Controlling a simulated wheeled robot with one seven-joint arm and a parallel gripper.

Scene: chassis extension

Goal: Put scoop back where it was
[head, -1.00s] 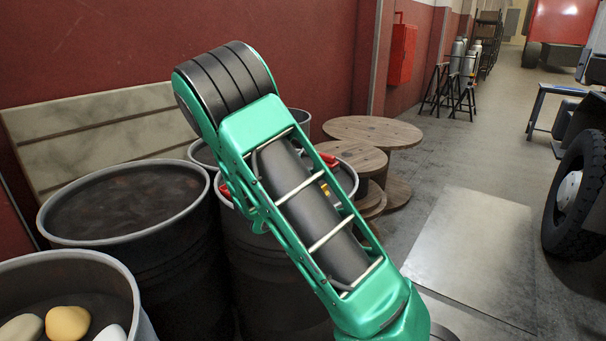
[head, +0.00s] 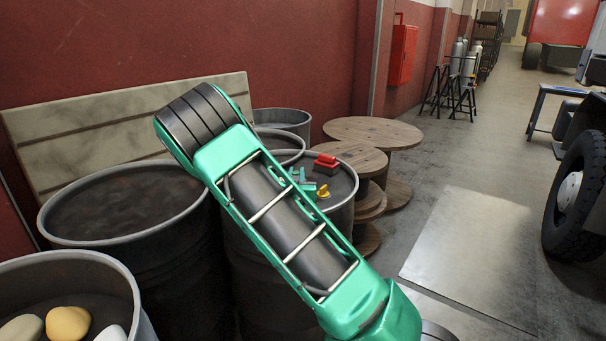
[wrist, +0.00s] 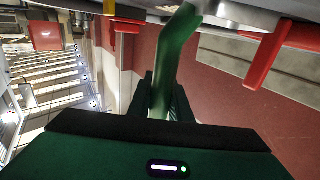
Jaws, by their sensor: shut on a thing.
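In the wrist view my gripper (wrist: 160,105) has its dark fingers close around a long, curved green piece (wrist: 178,65), which I take to be the scoop. It extends up out of the fingers to the top of the frame, where its far end is unclear. In the head view my green arm crosses the barrels, and neither gripper nor scoop can be made out there. A dark barrel (head: 345,205) right of the arm carries a red block (head: 326,161), small teal pieces (head: 305,184) and a yellow piece (head: 323,192) on top.
A wide barrel (head: 130,238) stands left of my arm, and a nearer one (head: 140,310) holds several stones. Wooden spools (head: 372,131) stand behind right. A pale board (head: 120,112) leans on the red wall. In the wrist view red parts (wrist: 265,58) hang near the scoop.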

